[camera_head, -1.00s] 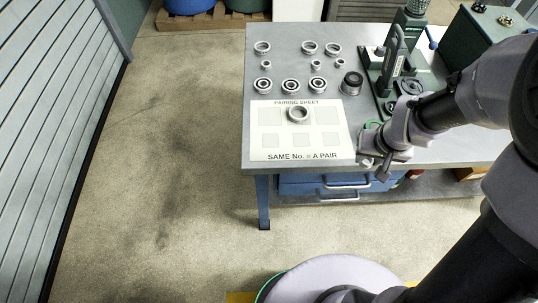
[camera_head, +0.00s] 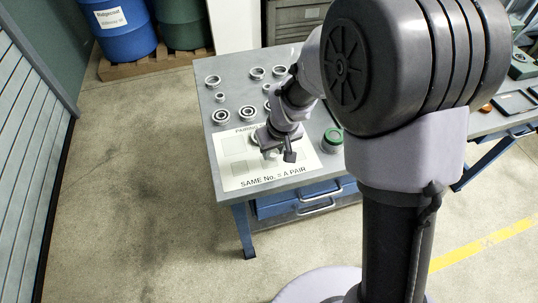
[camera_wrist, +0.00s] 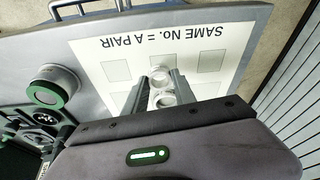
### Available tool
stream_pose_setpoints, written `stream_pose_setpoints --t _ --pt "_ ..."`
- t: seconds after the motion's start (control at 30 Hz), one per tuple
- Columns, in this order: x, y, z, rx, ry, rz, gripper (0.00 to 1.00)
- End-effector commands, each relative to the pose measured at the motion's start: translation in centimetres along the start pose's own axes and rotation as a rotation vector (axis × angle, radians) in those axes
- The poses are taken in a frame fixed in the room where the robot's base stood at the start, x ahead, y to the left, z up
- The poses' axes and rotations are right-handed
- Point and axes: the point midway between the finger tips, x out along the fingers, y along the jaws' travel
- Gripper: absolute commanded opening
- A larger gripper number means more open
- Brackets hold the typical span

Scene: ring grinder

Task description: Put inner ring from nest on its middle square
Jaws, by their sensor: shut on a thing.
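The white pairing sheet (camera_head: 235,178) lies at the table's front left corner, with printed grey squares; it shows upside down in the wrist view (camera_wrist: 100,48). My gripper (camera_head: 272,150) is over the middle of the sheet, its jaws pointing down. In the wrist view my gripper (camera_wrist: 160,82) is shut on a small metal ring, the inner ring (camera_wrist: 160,78), between its fingertips. A second metal ring (camera_wrist: 162,100) shows behind it, between the fingers, around the upper middle square. Whether the inner ring touches the sheet cannot be told. A round green-rimmed fixture, perhaps the nest (camera_wrist: 50,92), stands beside the sheet.
Several rings and bearings (camera_head: 220,116) stand in rows behind the sheet. The green-topped fixture (camera_head: 333,138) stands close to the sheet's right. My arm hides much of the table's right part. Blue drawers (camera_head: 300,200) are under the front edge. Floor at left is clear.

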Motion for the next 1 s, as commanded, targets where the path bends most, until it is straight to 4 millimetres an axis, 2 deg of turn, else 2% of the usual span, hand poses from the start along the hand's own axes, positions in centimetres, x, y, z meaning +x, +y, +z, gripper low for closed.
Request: stream_pose_setpoints --t 0.13,0.2,0.3,0.5,0.63,0.67,0.73,0.77,1.0 --pt "0.7 -1.0 -1.5 -0.001 0.001 0.0 0.0" --pt "2.8 -0.9 -0.7 0.001 -0.003 0.0 0.0" --pt "4.2 -0.8 -0.3 0.001 -0.001 0.001 0.0" --pt "3.9 -0.8 -0.4 0.001 0.001 0.001 0.0" --pt "4.3 -0.8 -0.2 0.001 0.0 0.001 0.0" --pt "4.3 -0.8 -0.2 0.001 0.0 0.001 0.36" --pt "4.2 -0.8 -0.2 0.001 0.0 0.001 0.5" --pt "4.2 -0.8 -0.2 0.001 0.0 0.001 0.54" --pt "4.2 -0.8 -0.2 0.001 0.0 0.001 0.54"
